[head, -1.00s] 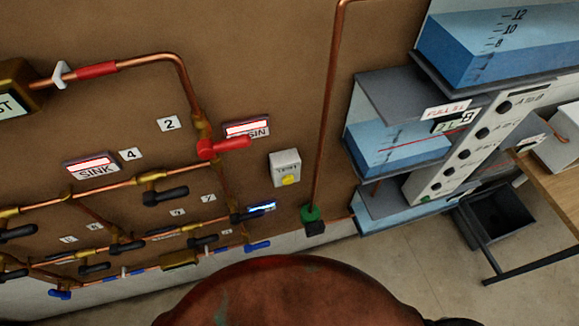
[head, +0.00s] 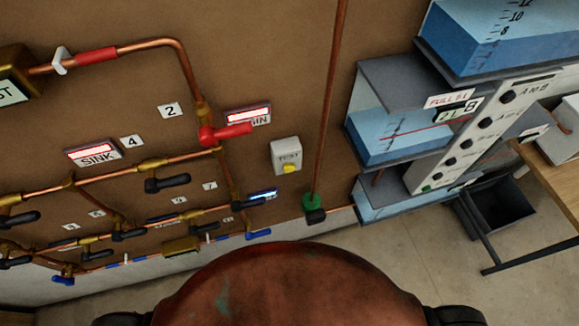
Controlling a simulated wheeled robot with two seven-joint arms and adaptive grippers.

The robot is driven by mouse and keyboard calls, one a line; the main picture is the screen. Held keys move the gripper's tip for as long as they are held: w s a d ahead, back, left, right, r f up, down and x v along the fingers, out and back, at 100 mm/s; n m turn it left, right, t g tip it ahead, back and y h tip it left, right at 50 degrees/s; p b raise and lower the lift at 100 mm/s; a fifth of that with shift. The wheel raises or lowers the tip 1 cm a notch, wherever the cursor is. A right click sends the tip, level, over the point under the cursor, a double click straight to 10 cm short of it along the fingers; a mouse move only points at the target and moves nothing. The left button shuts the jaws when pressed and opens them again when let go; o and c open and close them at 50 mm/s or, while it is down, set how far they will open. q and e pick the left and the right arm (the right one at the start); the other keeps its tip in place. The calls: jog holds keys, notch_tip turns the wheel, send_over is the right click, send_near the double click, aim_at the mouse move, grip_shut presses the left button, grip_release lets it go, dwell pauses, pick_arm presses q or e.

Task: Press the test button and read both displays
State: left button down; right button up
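The test box (head: 286,152) is a small pale box marked TEST on the brown wall panel, right of the pipes. Its yellow button (head: 289,168) sits low on its front, with nothing touching it. A red-and-white plate marked SINK (head: 98,158) is at left. Another plate, ending in "IN" (head: 262,119), is partly covered by a red lever. A small blue-lit strip (head: 263,194) is below the test box, too small to read. I cannot tell which of these are the displays. Neither of my grippers is in view.
Copper pipes with several black, blue and red levers (head: 226,132) cover the panel's left side. A vertical pipe ends in a green valve (head: 312,203). Blue water tanks (head: 395,137), a black bin (head: 495,206) and a wooden table (head: 555,172) stand at right. Some floor is clear.

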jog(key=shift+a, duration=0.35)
